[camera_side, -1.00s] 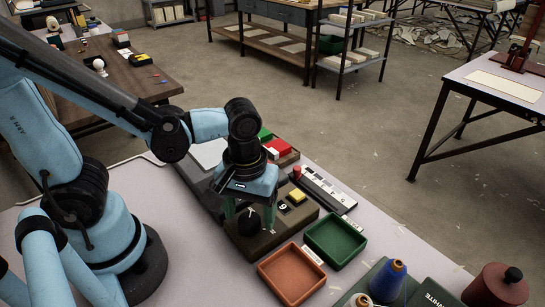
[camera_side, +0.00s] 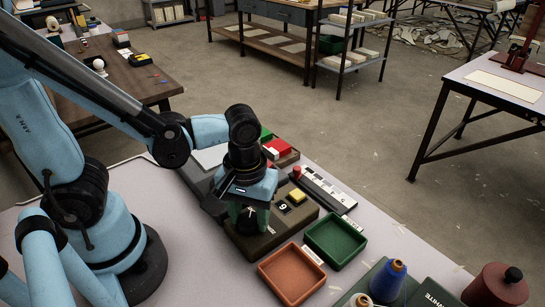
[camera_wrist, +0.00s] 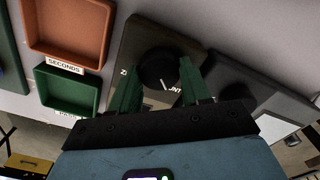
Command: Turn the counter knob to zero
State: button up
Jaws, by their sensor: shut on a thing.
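The counter is an olive-brown box (camera_side: 271,238) on the light table, with a small display (camera_side: 284,207) and a yellow button (camera_side: 297,195) on top. The display's single digit looks like a 9, though it is small. The counter's round black knob (camera_wrist: 157,70) has a white pointer line and sits between my green fingers in the wrist view. My gripper (camera_wrist: 159,66) points down over the knob and is shut on it, one finger on each side. It also shows in the side view (camera_side: 248,214), hiding much of the knob. Printed labels beside the knob are partly hidden.
An orange tray (camera_side: 291,274) and a green tray (camera_side: 335,242) stand close beside the counter. A red button (camera_side: 296,172) and a black-and-white strip (camera_side: 328,187) lie behind it. Thread spools (camera_side: 389,281) stand at the front right.

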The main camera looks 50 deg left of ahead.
jog(key=shift+m, duration=0.4)
jog(key=m, duration=0.3)
jog(key=shift+m, duration=0.3)
jog(key=m, duration=0.4)
jog(key=shift+d+m, duration=0.15)
jog(key=shift+m, duration=0.15)
jog(key=m, duration=0.4)
jog(key=shift+d+m, duration=0.1)
jog(key=shift+m, duration=2.4)
jog(key=o, duration=1.1)
jog(key=shift+r, duration=0.1)
